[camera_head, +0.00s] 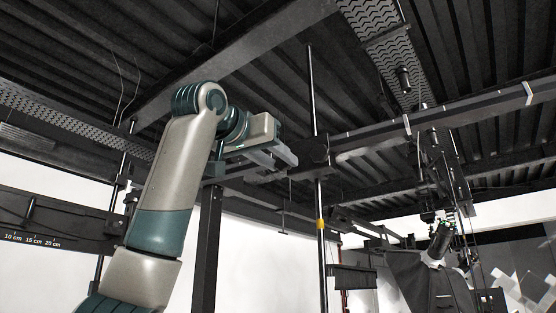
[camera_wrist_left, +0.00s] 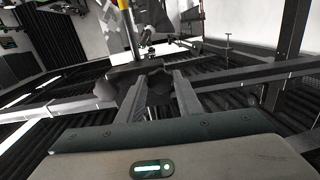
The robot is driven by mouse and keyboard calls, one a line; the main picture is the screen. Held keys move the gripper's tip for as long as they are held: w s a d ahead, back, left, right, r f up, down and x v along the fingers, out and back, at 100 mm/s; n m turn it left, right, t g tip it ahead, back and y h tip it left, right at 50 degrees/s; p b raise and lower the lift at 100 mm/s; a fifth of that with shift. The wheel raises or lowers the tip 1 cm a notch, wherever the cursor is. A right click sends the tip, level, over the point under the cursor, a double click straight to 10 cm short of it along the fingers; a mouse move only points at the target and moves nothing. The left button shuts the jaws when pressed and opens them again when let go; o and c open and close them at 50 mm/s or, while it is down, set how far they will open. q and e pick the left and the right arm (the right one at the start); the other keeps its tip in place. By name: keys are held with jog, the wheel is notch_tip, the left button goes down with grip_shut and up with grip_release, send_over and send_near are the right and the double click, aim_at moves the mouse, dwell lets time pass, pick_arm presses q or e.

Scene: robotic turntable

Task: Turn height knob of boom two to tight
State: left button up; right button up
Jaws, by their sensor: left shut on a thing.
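My left gripper (camera_head: 286,153) reaches up from the left to the dark clamp block (camera_head: 315,151) on the thin vertical pole (camera_head: 311,95). In the left wrist view, the fingers of my left gripper (camera_wrist_left: 160,90) stand on either side of a dark knob (camera_wrist_left: 159,86) and are shut on it. The knob sits at the near side of the clamp, where a horizontal boom (camera_head: 365,137) meets the pole. In the head view the fingers and block hide the knob. I cannot read the knob's turn. My right gripper is not in view.
A yellow band (camera_head: 320,224) marks the pole below the clamp. A dark upright post (camera_head: 207,250) stands below my left forearm. Ceiling beams and a perforated tray (camera_head: 385,45) run overhead. More rig equipment (camera_head: 440,240) hangs at right. A scale bar (camera_head: 40,222) is at left.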

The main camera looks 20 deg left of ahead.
pick_arm(q)
jog(key=shift+m, duration=0.3)
jog(key=m, duration=0.2)
jog(key=shift+m, duration=0.3)
jog(key=m, duration=0.9)
jog(key=shift+m, duration=2)
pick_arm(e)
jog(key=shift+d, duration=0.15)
pick_arm(q)
jog(key=o, duration=1)
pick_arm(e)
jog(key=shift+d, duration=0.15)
